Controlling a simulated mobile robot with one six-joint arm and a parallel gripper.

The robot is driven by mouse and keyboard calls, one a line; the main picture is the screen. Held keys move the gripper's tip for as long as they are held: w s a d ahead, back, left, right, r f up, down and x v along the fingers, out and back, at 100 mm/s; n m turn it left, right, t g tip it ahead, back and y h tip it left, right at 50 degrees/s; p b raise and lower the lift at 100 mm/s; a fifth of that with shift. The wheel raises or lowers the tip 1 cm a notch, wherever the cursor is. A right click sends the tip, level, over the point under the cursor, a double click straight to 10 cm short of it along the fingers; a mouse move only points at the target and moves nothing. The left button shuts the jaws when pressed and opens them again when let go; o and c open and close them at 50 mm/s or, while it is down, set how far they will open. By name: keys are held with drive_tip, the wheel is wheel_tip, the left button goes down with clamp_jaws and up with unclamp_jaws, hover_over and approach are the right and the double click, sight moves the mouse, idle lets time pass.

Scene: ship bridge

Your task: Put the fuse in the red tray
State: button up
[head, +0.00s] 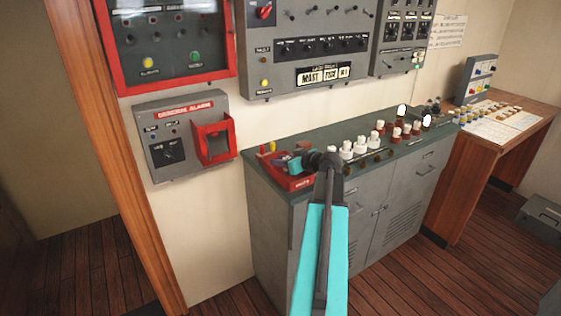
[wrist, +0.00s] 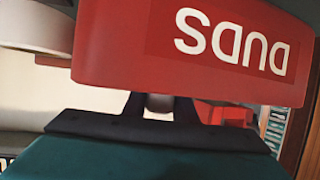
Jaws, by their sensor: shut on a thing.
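The red tray (head: 301,184) stands on the left end of the green cabinet top in the head view. In the wrist view its red wall (wrist: 120,62), with upside-down white lettering that seems to read DUDS, fills the top and hides my fingertips. My gripper (head: 283,163) reaches left over the tray in the head view. In the wrist view its dark fingers are shut on a small pale piece (wrist: 158,104), seemingly the fuse, mostly hidden. I cannot tell whether it touches the tray.
White and red fuse-like parts (head: 360,146) stand in rows on the cabinet top (head: 325,134) to the right. Small red and yellow pieces stand behind the tray. A grey alarm box (head: 165,172) hangs on the wall at left. A wooden desk (head: 510,130) adjoins at right.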

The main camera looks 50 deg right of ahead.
drive_tip(key=shift+f, duration=0.35)
drive_tip(key=shift+f+b, duration=0.2)
drive_tip(key=shift+b, duration=0.1)
drive_tip(key=o, duration=1)
drive_tip(key=shift+r+p, duration=0.3)
drive_tip(key=shift+p, duration=0.1)
drive_tip(key=shift+s, duration=0.35)
drive_tip(key=b+v, duration=0.2)
drive_tip(key=v, duration=0.9)
drive_tip(key=shift+s+a+r+b, duration=0.1)
drive_tip(key=shift+b, duration=0.25)
drive_tip(key=shift+r, duration=0.15)
